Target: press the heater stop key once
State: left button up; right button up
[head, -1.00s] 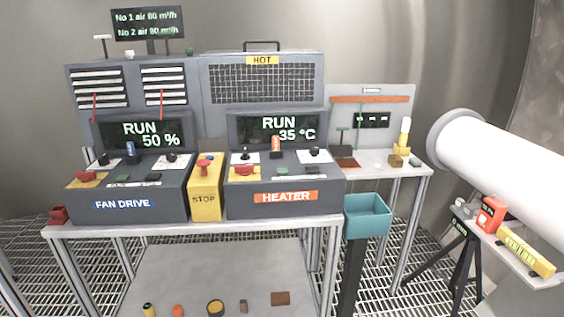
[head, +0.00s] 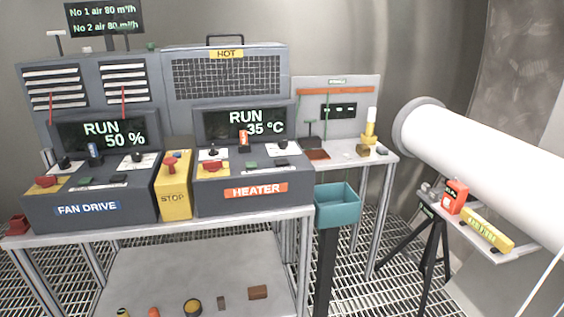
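The heater console (head: 240,178) stands on the bench, right of the yellow stop box (head: 173,187). Its orange label reads HEATER (head: 256,191) and its screen (head: 243,124) reads RUN 35 °C. On its sloped top are a red mushroom button (head: 212,167) on a yellow plate, a small green key (head: 251,165) and a dark flat key (head: 277,162) to its right. Lettering by these keys is too small to read. An orange-topped lever (head: 244,141) and black knobs stand behind them. Neither gripper shows.
The fan drive console (head: 90,195), its screen at RUN 50 %, stands left of the stop box. A teal bin (head: 337,205) stands right of the bench. A large white pipe (head: 480,160) and a tripod shelf (head: 480,235) occupy the right. Grating floor shows between them.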

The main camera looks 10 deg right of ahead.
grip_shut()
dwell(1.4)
